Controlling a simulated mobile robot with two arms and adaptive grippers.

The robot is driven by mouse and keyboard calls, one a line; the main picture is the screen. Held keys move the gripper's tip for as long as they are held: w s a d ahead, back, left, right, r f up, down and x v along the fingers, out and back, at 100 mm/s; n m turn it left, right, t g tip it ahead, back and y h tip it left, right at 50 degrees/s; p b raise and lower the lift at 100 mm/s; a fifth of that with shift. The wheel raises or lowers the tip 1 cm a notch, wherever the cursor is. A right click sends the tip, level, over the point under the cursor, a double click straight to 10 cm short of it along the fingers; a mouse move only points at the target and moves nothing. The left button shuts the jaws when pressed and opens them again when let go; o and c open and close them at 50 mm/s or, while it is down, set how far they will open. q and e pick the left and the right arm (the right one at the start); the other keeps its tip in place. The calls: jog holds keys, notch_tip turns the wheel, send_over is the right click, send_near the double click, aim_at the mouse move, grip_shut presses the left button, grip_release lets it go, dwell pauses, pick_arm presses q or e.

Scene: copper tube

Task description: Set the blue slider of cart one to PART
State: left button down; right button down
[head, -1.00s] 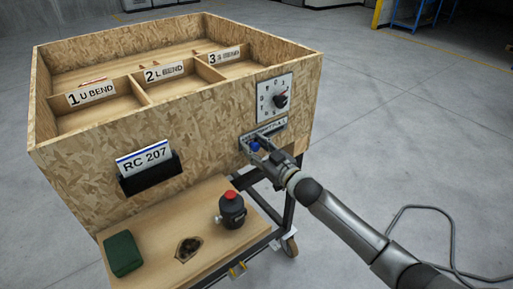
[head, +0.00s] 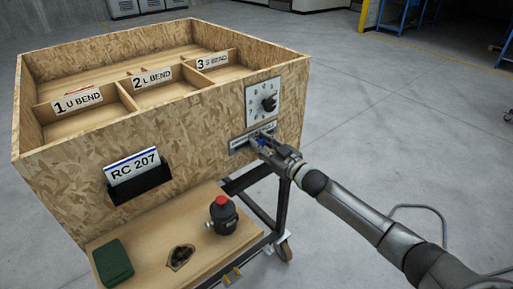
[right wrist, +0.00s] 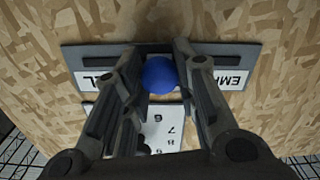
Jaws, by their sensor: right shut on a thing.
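The slider plate (head: 238,146) is on the front wall of the wooden cart box, below the dial. In the right wrist view the plate (right wrist: 252,55) appears upside down, with "EMP" at the right and "LL" at the left. The blue slider knob (right wrist: 159,75) sits about midway along it, and the lettering behind it is hidden. My right gripper (right wrist: 160,70) is shut on the knob, one finger on each side. In the head view the right gripper (head: 264,144) covers part of the plate, and a little blue (head: 262,142) shows. My left gripper is not in view.
A dial (head: 263,101) is just above the slider. An RC 207 card holder (head: 140,180) is to the left. The shelf below bears a black device with a red top (head: 223,215) and a green block (head: 113,263). Open floor (head: 400,130) is to the right.

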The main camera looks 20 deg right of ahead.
jog(key=shift+a, duration=0.1)
jog(key=c, duration=1.1)
grip_release()
jog(key=shift+c, duration=0.2)
jog(key=shift+s, duration=0.1)
jog(key=v, duration=1.2)
